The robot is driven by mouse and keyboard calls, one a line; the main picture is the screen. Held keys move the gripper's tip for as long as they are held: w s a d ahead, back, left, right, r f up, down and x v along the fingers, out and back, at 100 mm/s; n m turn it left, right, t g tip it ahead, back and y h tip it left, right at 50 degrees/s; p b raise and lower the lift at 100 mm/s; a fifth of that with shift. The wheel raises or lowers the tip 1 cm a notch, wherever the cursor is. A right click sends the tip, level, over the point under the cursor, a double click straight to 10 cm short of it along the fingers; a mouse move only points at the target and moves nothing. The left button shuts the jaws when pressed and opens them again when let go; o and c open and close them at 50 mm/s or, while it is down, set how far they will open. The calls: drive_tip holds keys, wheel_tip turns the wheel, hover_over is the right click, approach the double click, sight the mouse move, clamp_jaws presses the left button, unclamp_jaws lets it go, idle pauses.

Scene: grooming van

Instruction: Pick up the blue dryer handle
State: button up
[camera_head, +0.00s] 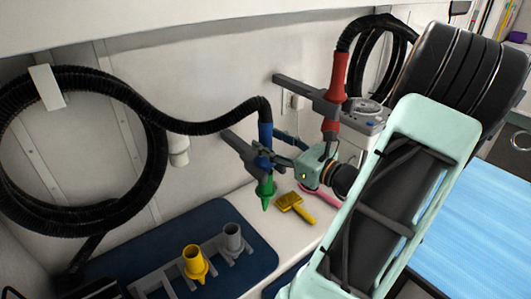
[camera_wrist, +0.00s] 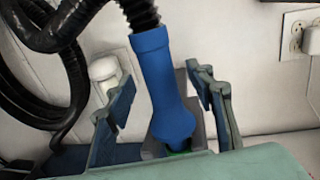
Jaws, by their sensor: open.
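The blue dryer handle (camera_head: 265,132) hangs upright in a grey wall bracket (camera_head: 236,146), with a black hose at its top and a green nozzle (camera_head: 265,190) below. My gripper (camera_head: 272,151) is open at the handle, reaching in from the right. In the wrist view the blue handle (camera_wrist: 166,90) stands between the two fingers of my gripper (camera_wrist: 162,88), with a visible gap on the left. The handle's lower end is partly hidden behind the gripper body.
A red dryer handle (camera_head: 335,90) hangs in a second bracket to the right, close to my arm. A yellow brush (camera_head: 296,207) and a pink tool (camera_head: 322,196) lie on the counter below. Yellow (camera_head: 194,262) and grey (camera_head: 233,238) nozzles stand in a rack on a dark blue mat (camera_head: 130,262).

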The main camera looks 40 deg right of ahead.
sight(268, 121)
drive_tip(key=shift+w, duration=1.1)
clamp_jaws()
drive_tip(key=shift+r, duration=0.15)
drive_tip(key=shift+s+r, duration=0.2)
drive_tip(key=shift+r, duration=0.2)
drive_tip(key=r, duration=0.6)
drive_tip(key=shift+s+r, duration=0.1)
drive_tip(key=shift+s, duration=0.15)
drive_tip(key=s+a+b, duration=0.1)
drive_tip(key=s+a, duration=0.1)
drive_tip(key=s, duration=1.7)
drive_tip(key=shift+s+a, duration=0.1)
